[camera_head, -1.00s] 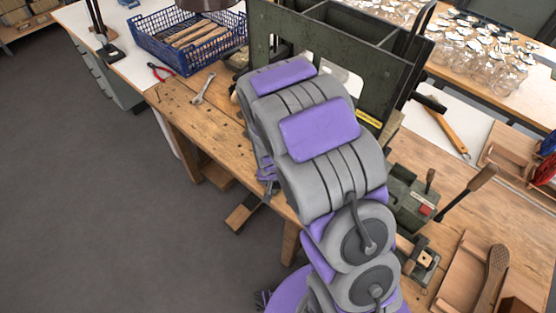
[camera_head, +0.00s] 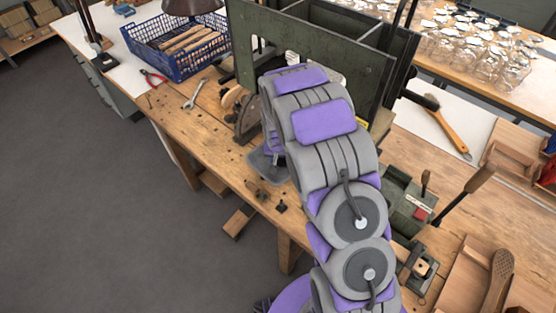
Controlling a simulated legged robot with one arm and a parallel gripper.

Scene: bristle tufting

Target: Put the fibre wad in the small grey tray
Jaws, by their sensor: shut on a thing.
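The small grey tray (camera_head: 266,170) lies on the bench, left of my arm and partly behind it. My gripper (camera_head: 273,150) is over the tray's far side, pointing down. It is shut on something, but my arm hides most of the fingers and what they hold. I cannot make out the fibre wad for sure. Small dark bits (camera_head: 281,207) lie on the bench in front of the tray.
A green machine frame (camera_head: 305,40) stands behind my arm, with a round grey disc (camera_head: 248,120) beside the tray. A blue basket (camera_head: 180,47), a wrench (camera_head: 194,94) and red pliers (camera_head: 153,78) are at the left. A green lever device (camera_head: 410,205) stands right of my arm.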

